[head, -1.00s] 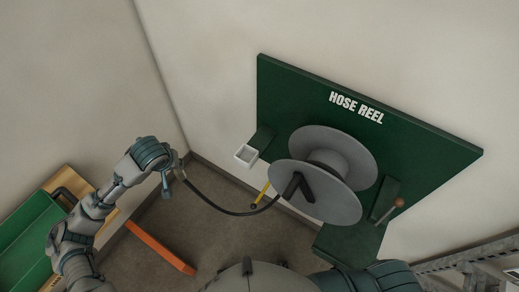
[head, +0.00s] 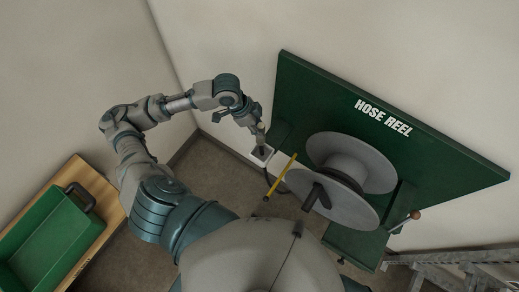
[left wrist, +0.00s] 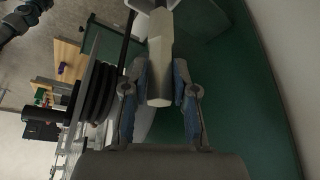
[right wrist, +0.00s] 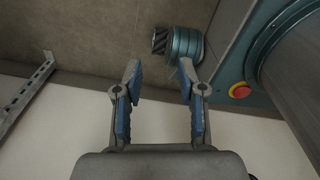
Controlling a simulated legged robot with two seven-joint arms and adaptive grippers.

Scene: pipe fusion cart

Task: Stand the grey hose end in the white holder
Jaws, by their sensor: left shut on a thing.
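The white holder (head: 269,156) is a small square open box at the left end of the green board. My left gripper (head: 259,134) is right above it. In the left wrist view my left gripper (left wrist: 155,92) is shut on the grey hose end (left wrist: 159,65), a pale faceted piece between the fingers. White parts of the holder (left wrist: 140,68) show behind it. I cannot tell whether the hose end is inside the holder or just over it. My right gripper (right wrist: 160,68) is open and empty in the right wrist view; it is not visible in the head view.
The grey hose reel (head: 345,200) stands close to the right of the holder, with a yellow bar (head: 280,177) between them. The green board (head: 400,150) is behind. A green bin (head: 50,240) sits far left. In the right wrist view there is a red button (right wrist: 239,90).

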